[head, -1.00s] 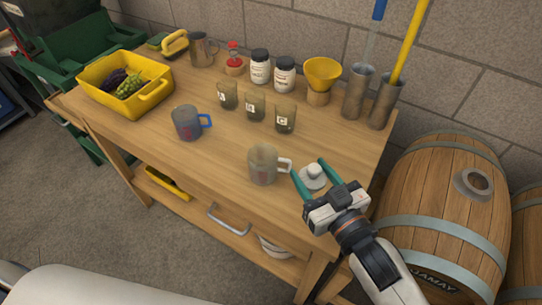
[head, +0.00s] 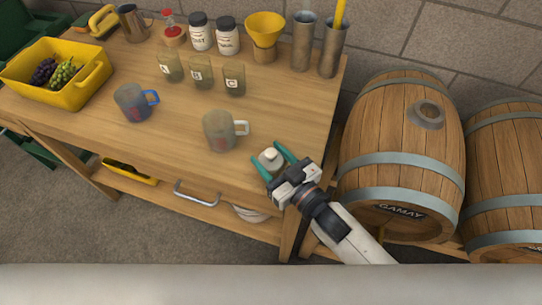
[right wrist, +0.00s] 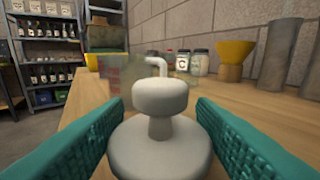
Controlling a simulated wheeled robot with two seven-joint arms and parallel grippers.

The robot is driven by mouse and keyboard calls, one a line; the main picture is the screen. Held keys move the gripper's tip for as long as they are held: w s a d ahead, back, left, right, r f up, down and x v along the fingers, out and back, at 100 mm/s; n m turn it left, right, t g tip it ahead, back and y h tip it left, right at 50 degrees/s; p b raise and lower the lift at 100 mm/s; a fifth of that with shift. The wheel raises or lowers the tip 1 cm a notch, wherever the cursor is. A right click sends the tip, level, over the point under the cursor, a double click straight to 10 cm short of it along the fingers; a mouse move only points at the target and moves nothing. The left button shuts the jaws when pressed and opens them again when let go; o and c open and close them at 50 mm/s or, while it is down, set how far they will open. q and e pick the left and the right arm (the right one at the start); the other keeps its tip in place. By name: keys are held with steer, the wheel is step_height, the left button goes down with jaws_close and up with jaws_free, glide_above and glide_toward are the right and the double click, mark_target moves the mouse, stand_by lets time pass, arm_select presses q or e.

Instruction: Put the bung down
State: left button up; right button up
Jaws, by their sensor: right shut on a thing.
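The bung (head: 270,158) is a pale grey-white piece with a round knob on a short neck above a wider base. It is upright at the right front part of the wooden table (head: 290,120). My right gripper (head: 271,161) is shut on it, with one teal finger on each side. The right wrist view shows the bung (right wrist: 160,125) between the fingers. Its underside is hidden, so I cannot tell whether it touches the tabletop. My left gripper is not in view.
A grey mug (head: 220,131) with a white handle stands just left of the bung. Beakers, jars and a yellow funnel (head: 265,30) stand behind. A Gamay barrel (head: 400,150) with a grey bung-hole ring (head: 426,115) stands right of the table. Bare tabletop lies behind the bung.

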steer(key=shift+f, duration=0.1)
steer(key=o, duration=1)
steer(key=shift+c, duration=0.2)
steer(key=b+v, duration=0.1)
steer(key=v, duration=1.1)
steer(key=shift+r, duration=0.2)
